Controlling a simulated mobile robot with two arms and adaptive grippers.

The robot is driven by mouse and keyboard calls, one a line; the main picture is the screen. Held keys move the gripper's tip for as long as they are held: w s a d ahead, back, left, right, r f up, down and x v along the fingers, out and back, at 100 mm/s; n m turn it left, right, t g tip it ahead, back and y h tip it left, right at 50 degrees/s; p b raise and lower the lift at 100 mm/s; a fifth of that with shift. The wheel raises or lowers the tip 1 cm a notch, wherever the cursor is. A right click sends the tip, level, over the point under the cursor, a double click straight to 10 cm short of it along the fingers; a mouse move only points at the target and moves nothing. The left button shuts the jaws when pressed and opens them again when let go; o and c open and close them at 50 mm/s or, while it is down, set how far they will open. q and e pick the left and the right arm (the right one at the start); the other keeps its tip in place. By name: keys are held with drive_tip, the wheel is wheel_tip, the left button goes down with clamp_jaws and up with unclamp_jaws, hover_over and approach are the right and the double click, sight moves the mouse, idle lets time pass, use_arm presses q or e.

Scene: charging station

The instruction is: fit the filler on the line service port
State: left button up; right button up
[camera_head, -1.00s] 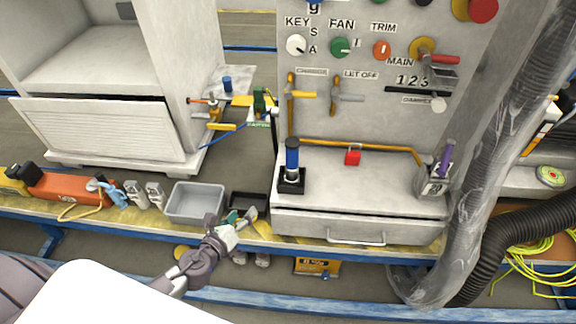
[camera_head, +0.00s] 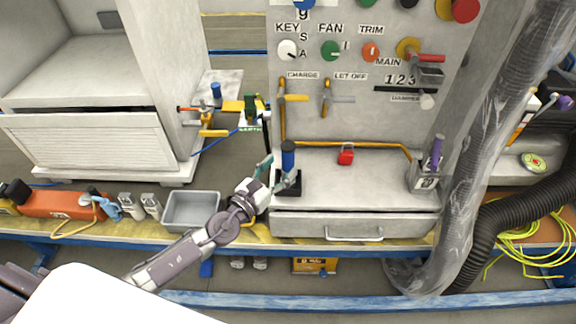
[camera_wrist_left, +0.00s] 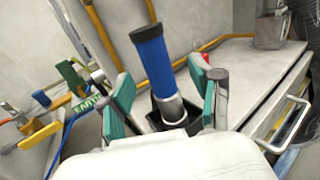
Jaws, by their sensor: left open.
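An upright blue cylinder with a metal lower end, which looks like the filler (camera_head: 288,156), stands in a black square holder (camera_head: 292,190) on the left of the cabinet's ledge. It also shows in the left wrist view (camera_wrist_left: 153,58). My left gripper (camera_head: 279,174) is open, its teal fingers on either side of the filler's lower part. In the left wrist view the fingers (camera_wrist_left: 163,100) stand apart from the metal end. A brass fitting with yellow handles (camera_head: 208,121), possibly the line service port, is at the left beside the EARTH tag (camera_head: 250,127). My right gripper is out of view.
A grey tray (camera_head: 191,209) is on the bench left of my arm. A red padlock (camera_head: 346,154) and a holder with a purple-handled tool (camera_head: 425,177) are further right on the ledge. Yellow pipe (camera_head: 352,144) runs behind the filler. A plastic-wrapped hose stands at right.

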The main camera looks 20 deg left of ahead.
sight(284, 161)
use_arm(q)
drive_tip(key=x, duration=0.5)
drive_tip(key=shift+a, duration=0.15)
drive_tip(key=shift+s, duration=0.1)
clamp_jaws()
